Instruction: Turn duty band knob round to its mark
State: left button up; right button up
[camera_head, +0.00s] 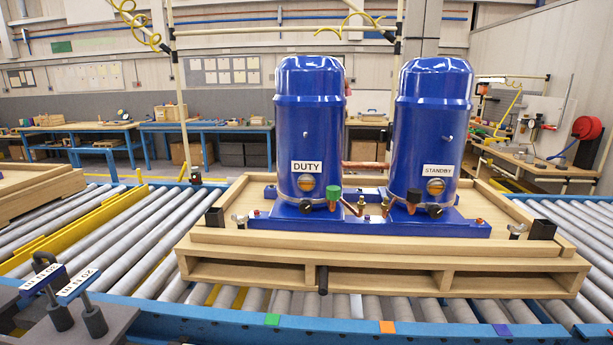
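The compressor labelled DUTY (309,115) is a blue upright cylinder on the left of the pallet. A thin band circles its foot. A small dark knob (305,206) sits at the front of this band, below a round amber disc (306,182). The knob's turn and any mark beside it are too small to read. A green-capped fitting (333,193) stands just right of the knob. Neither of my grippers is in view.
The STANDBY compressor (432,115) stands to the right with a similar dark knob (434,210). Copper pipes run between them. The wooden pallet (380,245) rests on a roller conveyor (150,230). Tools labelled 20 N M (77,284) stand in a grey rack at lower left.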

aim_at(305, 206)
jog(key=i+z, duration=0.2)
jog(key=i, duration=0.75)
